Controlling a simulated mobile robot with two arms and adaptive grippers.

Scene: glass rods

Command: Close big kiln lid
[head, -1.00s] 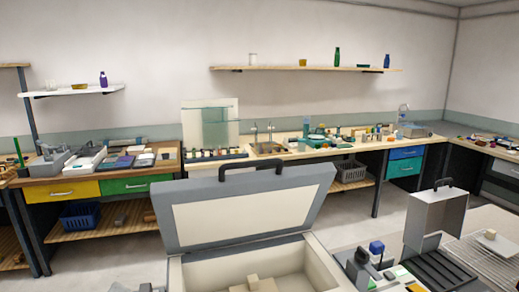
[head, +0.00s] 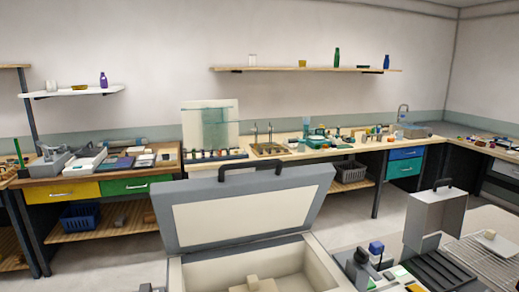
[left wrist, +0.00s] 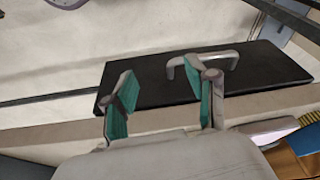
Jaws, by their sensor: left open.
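The big kiln (head: 178,272) stands at the bottom centre of the head view, with a pale inside. Its grey lid (head: 325,190) with a cream inner panel is raised and tilted back, with a black handle (head: 250,171) on the top edge. A pale block (head: 253,284) lies inside the kiln. In the left wrist view my left gripper (left wrist: 158,88) is open and empty, its teal pads apart. A dark panel with a light handle (left wrist: 203,60) lies beyond the fingers; I cannot tell what it belongs to. My right gripper is not in view.
A smaller grey kiln lid (head: 435,220) stands raised at the right, beside a wire rack (head: 480,265). Workbenches (head: 345,147) with tools and a sink line the back wall. Open floor (head: 110,262) lies left of the big kiln.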

